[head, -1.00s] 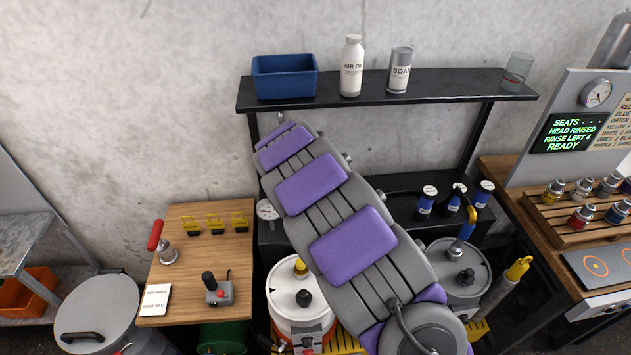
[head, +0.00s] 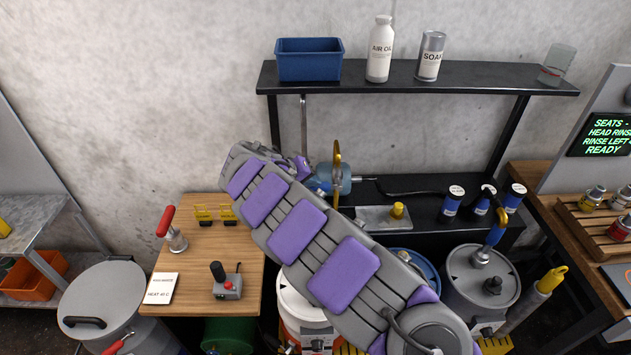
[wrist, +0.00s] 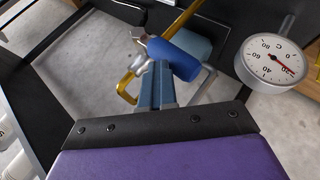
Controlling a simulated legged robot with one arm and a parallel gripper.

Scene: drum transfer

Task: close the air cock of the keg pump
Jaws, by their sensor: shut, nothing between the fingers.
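A light blue cylinder (head: 340,180), which looks like the keg pump body, lies on the black bench below the shelf. A tall yellow bar (head: 337,165) stands upright in front of it. In the wrist view a blue cylinder (wrist: 174,54) shows just beyond my gripper (wrist: 156,82), with a bent yellow handle (wrist: 127,88) to the left. My gripper is shut and empty. Its tips are close to the blue cylinder; I cannot tell whether they touch. Which part is the air cock, and its position, is unclear. My arm hides the area below.
A dial gauge (wrist: 273,58) is close on the right in the wrist view. The black shelf (head: 420,80) above carries a blue bin (head: 309,60) and bottles. A grey keg (head: 470,285) stands right of my arm. A wooden table (head: 200,265) is at left.

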